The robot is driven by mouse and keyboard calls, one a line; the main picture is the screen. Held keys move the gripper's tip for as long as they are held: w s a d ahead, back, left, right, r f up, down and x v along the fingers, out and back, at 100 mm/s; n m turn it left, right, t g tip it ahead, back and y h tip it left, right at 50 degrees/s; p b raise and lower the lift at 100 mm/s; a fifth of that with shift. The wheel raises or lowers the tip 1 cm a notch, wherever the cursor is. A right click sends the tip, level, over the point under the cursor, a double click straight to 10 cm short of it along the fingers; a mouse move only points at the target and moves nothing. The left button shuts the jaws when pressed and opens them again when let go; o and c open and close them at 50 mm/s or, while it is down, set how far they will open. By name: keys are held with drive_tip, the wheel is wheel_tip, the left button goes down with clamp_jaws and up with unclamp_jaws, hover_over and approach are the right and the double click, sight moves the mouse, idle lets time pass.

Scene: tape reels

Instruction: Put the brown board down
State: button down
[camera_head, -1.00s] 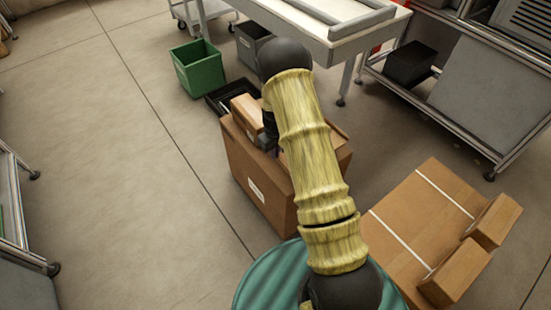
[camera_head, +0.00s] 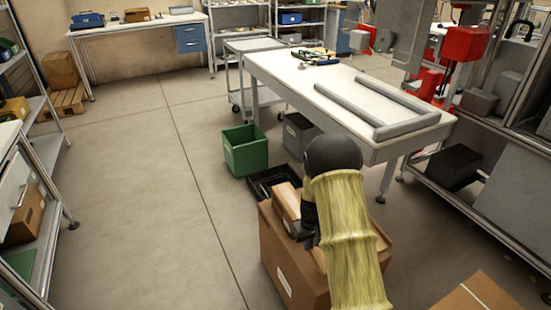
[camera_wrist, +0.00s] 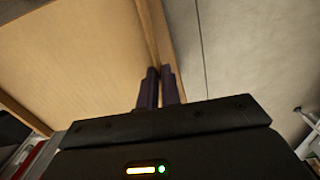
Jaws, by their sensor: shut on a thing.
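My gripper (camera_head: 306,232) is over the top of a large brown carton (camera_head: 290,265), partly hidden behind my arm in the head view. In the wrist view my gripper (camera_wrist: 159,88) has its two dark fingers closed on the edge of the brown board (camera_wrist: 158,35). A broad tan face fills the left of that view. In the head view a brown piece (camera_head: 286,203), seemingly the board, shows beside my gripper at the carton's top. I cannot tell whether it touches the carton.
A black tray (camera_head: 273,181), a green bin (camera_head: 244,150) and a grey bin (camera_head: 299,134) stand behind the carton. A white-topped table (camera_head: 330,90) is beyond. Another brown carton (camera_head: 480,298) lies at lower right. The floor (camera_head: 150,220) to the left is clear.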

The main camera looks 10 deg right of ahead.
drive_tip(key=s+a+r+m+p, duration=0.1)
drive_tip(key=s+r+p, duration=0.2)
drive_tip(key=r+p, duration=0.6)
drive_tip(key=s+a+r+m+p, duration=0.1)
drive_tip(key=s+r+p, duration=0.3)
drive_tip(key=r+p, duration=0.5)
drive_tip(key=m+p, duration=0.1)
drive_tip(key=p, duration=0.4)
drive_tip(key=shift+a+r+p, duration=0.3)
drive_tip(key=shift+a+p, duration=0.1)
idle(0.4)
drive_tip(key=s+f, duration=0.4)
drive_tip(key=f, duration=1.1)
